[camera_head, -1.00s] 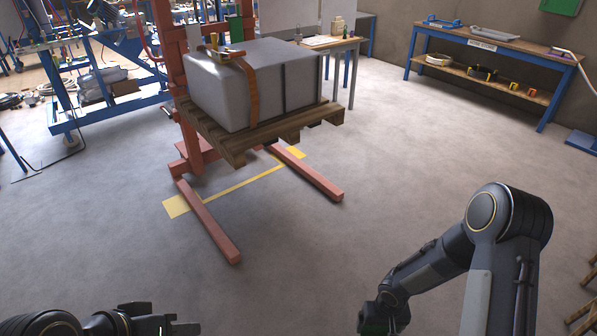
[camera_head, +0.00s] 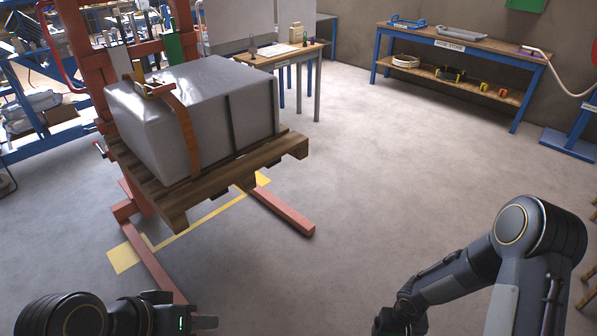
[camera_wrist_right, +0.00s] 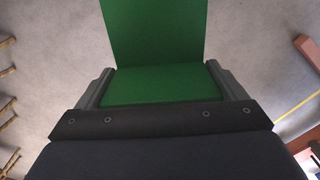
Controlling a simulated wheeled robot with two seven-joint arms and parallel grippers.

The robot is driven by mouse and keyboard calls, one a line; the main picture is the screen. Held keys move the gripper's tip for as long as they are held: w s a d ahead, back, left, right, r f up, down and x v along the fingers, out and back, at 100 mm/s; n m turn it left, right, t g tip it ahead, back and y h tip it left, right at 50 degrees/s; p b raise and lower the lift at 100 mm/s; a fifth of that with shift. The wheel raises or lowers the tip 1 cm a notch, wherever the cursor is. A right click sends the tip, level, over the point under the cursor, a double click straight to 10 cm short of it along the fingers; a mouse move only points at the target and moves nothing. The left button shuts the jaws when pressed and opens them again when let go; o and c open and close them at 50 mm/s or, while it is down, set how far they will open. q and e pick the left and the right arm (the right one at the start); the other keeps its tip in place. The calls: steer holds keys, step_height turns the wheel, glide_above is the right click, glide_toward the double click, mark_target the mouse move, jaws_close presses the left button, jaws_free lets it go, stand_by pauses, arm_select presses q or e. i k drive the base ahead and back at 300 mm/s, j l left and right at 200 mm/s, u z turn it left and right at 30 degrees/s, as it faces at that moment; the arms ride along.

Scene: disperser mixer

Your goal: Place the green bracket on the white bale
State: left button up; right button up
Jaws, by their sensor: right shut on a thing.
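The white bale (camera_head: 216,98) is a pale grey wrapped block on a wooden pallet (camera_head: 216,181), at left in the head view. An orange-brown strap (camera_head: 186,134) with a ratchet runs over its near left part, and a dark band circles it further right. The green bracket (camera_wrist_right: 155,35) fills the upper middle of the right wrist view, with two flat faces meeting at a bend. My right gripper (camera_wrist_right: 155,86) is shut on it. In the head view that hand is low, right of the pallet and apart from it. My left gripper (camera_head: 188,310) is open and empty at the bottom left.
A red lift (camera_head: 84,50) carries the pallet, its legs reaching out over the floor. A green panel (camera_head: 180,48) stands behind the bale. A small table (camera_head: 290,54) and a blue-framed workbench (camera_head: 461,42) stand behind. The middle floor is clear.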

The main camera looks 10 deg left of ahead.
mark_target(214, 72)
steer(key=i+l+u, duration=0.15)
steer(key=i+u, duration=0.2)
steer(key=i+l+u, duration=0.25)
steer(key=u, duration=0.15)
steer(key=i+l+u, duration=0.35)
